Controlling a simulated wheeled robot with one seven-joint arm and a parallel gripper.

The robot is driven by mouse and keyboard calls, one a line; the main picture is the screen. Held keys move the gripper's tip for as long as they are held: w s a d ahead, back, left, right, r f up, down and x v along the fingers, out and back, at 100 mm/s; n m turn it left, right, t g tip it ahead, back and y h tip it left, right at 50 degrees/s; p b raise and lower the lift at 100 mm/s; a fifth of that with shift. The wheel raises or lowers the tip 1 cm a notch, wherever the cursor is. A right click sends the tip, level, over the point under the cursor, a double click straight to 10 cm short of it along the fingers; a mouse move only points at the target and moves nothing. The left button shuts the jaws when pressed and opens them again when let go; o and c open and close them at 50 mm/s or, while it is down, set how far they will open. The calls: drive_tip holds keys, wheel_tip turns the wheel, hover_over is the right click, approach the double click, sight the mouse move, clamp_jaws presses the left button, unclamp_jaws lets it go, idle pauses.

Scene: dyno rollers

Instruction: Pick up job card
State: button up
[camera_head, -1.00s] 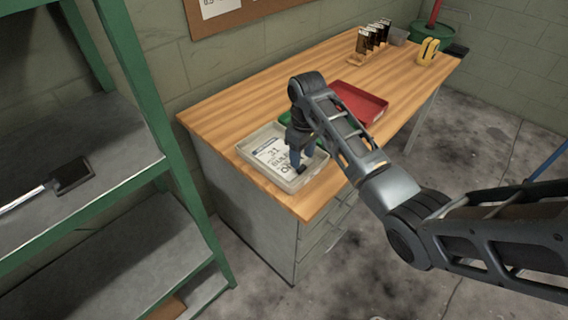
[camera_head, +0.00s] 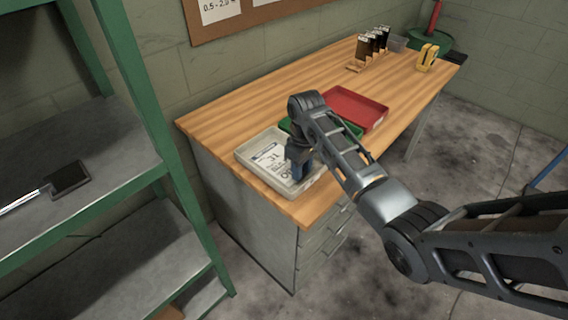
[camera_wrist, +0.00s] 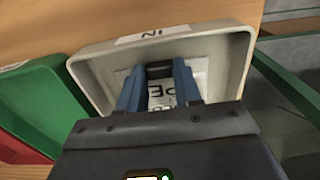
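The job card (camera_head: 270,158) is a white sheet with dark print, lying in a pale tray (camera_head: 246,158) at the near left of the wooden bench. My gripper (camera_head: 298,174) points down over the right part of the tray and hides part of the card. In the wrist view, the two blue fingers (camera_wrist: 158,78) stand apart above the card (camera_wrist: 158,100), with printed letters and a dark piece showing between them. The tray (camera_wrist: 88,72) surrounds the fingertips there and has an "IN" label. I cannot tell whether the fingertips touch the card.
A green tray (camera_wrist: 40,108) sits directly beside the pale tray, and a red tray (camera_head: 352,108) lies beyond. A holder with dark cards (camera_head: 372,45) and a yellow object (camera_head: 427,57) stand at the bench's far end. A green shelf (camera_head: 150,110) stands at left.

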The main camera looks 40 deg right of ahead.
drive_tip(key=shift+c, duration=1.4)
drive_tip(key=shift+r+p, duration=2.5)
drive_tip(key=shift+r, duration=1.5)
